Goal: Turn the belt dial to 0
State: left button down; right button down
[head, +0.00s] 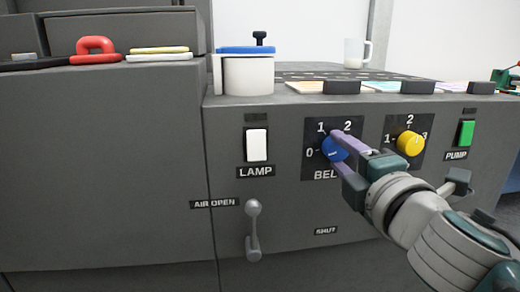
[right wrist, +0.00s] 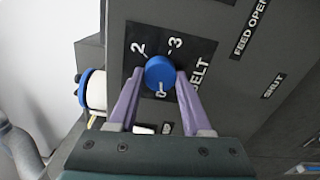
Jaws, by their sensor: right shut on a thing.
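The blue belt dial (head: 333,149) sits on a dark panel marked 0, 1 and 2 in the head view, above the partly covered BELT label. My right gripper (head: 338,152) is shut on the dial, one finger on each side. In the right wrist view the dial (right wrist: 160,72) lies between the purple fingertips of that gripper (right wrist: 160,80). There 2, 3 and 0 show around it; 1 is hidden. A small pale mark shows at the dial's edge by the 0, but I cannot tell surely whether it is the pointer. My left gripper is not in view.
A yellow dial (head: 410,143) is close right of the belt dial. A white lamp switch (head: 257,145) is to the left, a green pump switch (head: 466,132) to the far right. A grey lever (head: 254,230) sticks out below. A blue-lidded white pot (head: 248,74) stands above.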

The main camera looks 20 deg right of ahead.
jog(key=shift+c, duration=1.7)
grip_release()
jog(key=shift+s, duration=0.1)
jog(key=v, duration=0.9)
jog(key=shift+s+b, duration=0.35)
jog(key=shift+b, duration=0.05)
jog(key=shift+a, duration=0.15)
